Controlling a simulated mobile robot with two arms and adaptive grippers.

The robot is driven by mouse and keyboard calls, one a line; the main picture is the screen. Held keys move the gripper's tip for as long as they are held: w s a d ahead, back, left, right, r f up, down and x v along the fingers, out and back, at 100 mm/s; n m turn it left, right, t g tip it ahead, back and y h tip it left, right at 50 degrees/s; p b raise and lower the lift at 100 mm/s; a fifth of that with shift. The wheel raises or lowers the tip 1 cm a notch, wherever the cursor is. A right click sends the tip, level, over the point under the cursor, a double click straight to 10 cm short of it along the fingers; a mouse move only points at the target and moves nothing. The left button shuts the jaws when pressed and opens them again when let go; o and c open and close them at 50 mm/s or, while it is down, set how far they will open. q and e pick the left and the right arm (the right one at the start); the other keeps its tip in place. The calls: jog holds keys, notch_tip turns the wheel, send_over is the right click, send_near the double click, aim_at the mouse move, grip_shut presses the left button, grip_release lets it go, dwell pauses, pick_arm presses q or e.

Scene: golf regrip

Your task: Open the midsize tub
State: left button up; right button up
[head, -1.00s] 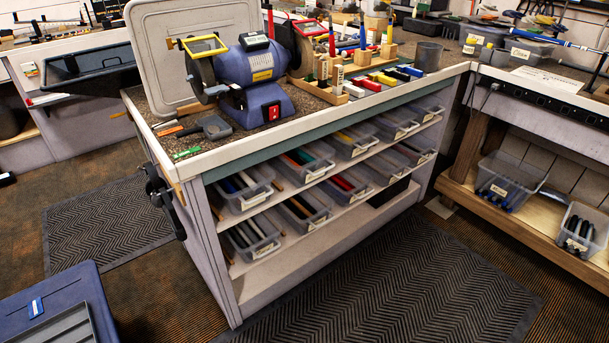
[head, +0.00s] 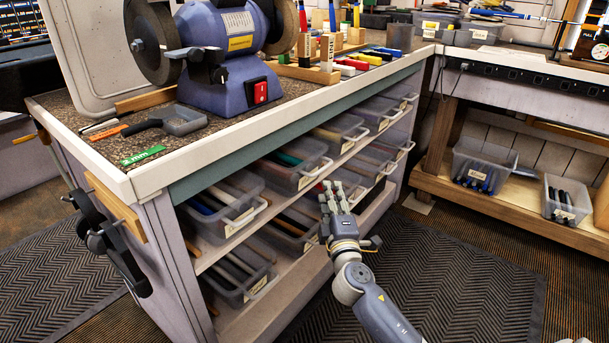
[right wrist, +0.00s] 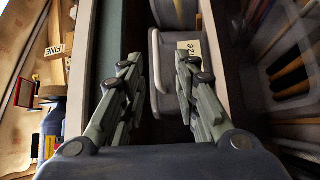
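A clear grey plastic tub (right wrist: 160,92) lies ahead of my right gripper in the right wrist view. Its white label (right wrist: 190,47) is partly hidden by a finger; the letters "IZE" show. My right gripper (head: 334,188) is in front of the shelved tubs in the head view. Its two fingers stand apart in the right wrist view (right wrist: 157,58), with the tub's front rim and handle seen between them; I cannot tell whether they touch it. I cannot tell for sure which shelved tub in the head view is this one. My left gripper is not in view.
Several similar tubs (head: 292,172) stand on two shelves under the bench (head: 160,176). A bench grinder (head: 240,80) and tools stand on top. A clamp (head: 100,235) hangs at the bench's left end. More tubs (head: 482,165) sit on the right shelf. Floor mats lie in front.

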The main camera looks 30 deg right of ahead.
aim_at(325, 166)
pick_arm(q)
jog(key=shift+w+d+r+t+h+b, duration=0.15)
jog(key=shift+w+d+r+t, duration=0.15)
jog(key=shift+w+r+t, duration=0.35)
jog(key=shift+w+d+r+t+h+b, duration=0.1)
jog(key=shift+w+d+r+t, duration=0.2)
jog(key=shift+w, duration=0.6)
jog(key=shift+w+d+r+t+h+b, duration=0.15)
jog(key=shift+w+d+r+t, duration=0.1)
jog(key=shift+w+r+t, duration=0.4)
pick_arm(e)
jog(key=shift+r+x, duration=0.15)
jog(key=shift+x, duration=2.55)
jog(key=shift+r+x, duration=0.15)
jog(key=shift+x, duration=2.55)
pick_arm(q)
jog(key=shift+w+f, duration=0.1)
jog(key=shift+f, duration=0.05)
pick_arm(e)
jog(key=shift+s, duration=0.1)
jog(key=shift+c, duration=0.3)
grip_shut()
